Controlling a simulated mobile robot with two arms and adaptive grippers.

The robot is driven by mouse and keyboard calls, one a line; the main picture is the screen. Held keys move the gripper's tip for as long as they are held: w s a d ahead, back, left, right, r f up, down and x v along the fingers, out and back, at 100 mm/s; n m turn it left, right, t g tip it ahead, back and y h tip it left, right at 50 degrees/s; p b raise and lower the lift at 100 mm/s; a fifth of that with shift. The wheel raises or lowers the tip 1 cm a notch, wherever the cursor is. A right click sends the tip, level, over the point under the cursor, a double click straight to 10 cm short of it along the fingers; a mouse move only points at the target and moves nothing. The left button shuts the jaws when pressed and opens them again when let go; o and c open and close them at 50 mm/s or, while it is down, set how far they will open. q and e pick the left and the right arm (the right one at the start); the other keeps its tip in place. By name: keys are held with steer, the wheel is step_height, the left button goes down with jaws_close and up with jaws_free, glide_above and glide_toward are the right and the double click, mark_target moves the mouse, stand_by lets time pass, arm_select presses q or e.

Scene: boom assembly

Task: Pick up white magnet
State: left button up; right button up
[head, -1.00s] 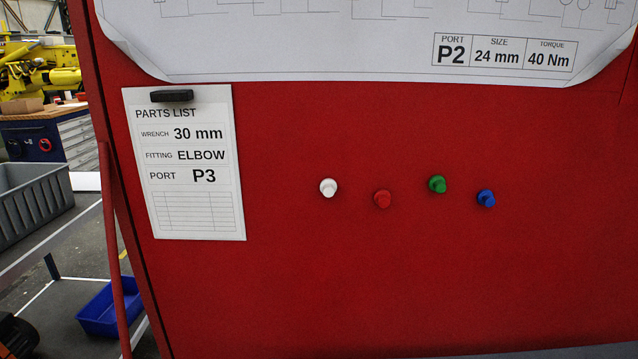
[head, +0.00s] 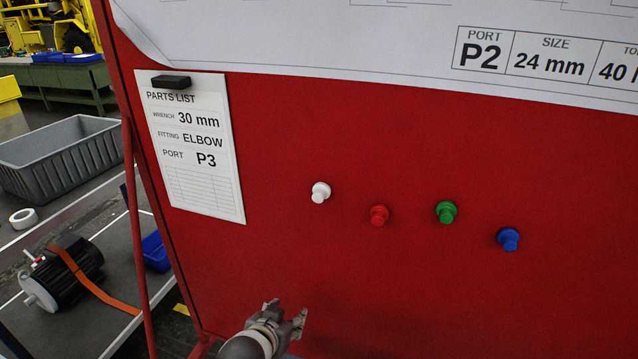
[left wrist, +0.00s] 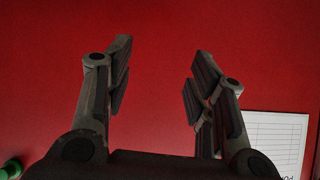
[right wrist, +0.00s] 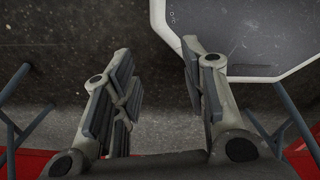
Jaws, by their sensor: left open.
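The white magnet (head: 320,192) sticks to the red board (head: 300,265), leftmost in a row of magnets. To its right are a red magnet (head: 379,215), a green magnet (head: 446,212) and a blue magnet (head: 508,239). My left gripper (head: 287,308) is below the white magnet in the head view, apart from it. In the left wrist view its fingers (left wrist: 158,80) are open and empty in front of the board, and the white magnet does not show there. My right gripper (right wrist: 160,85) is open and empty above a grey floor, out of the head view.
A parts list sheet (head: 195,180) hangs left of the magnets under a black clip (head: 171,82). A large drawing (head: 330,35) covers the board's top. A grey bin (head: 60,160) and a black motor (head: 75,265) are at the left. The board below the magnets is bare.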

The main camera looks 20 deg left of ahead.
arm_select(q)
steer(key=w+r+t, duration=0.2)
steer(key=w+r, duration=0.1)
steer(key=r, duration=0.5)
steer(key=w+r+t, duration=0.2)
steer(key=w+r, duration=0.1)
steer(key=r, duration=0.4)
steer(key=t+h+p, duration=0.1)
steer(key=t, duration=0.1)
glide_toward(317, 199)
steer(key=w+p, duration=0.1)
steer(key=w, duration=0.3)
steer(key=shift+w+d, duration=0.15)
steer(key=shift+w, duration=0.15)
steer(key=shift+w+p, duration=0.5)
steer(key=shift+p, duration=0.15)
steer(key=w, duration=0.1)
steer(key=w+p, duration=0.1)
steer(key=w, duration=0.1)
steer(key=shift+f, duration=0.4)
steer(key=shift+w+d+f, duration=0.1)
steer(key=shift+w+f, duration=0.05)
steer(key=shift+w, duration=0.4)
arm_select(e)
steer(key=r, duration=0.2)
steer(key=w+r, duration=0.1)
steer(key=r, duration=0.2)
steer(key=shift+d, duration=0.2)
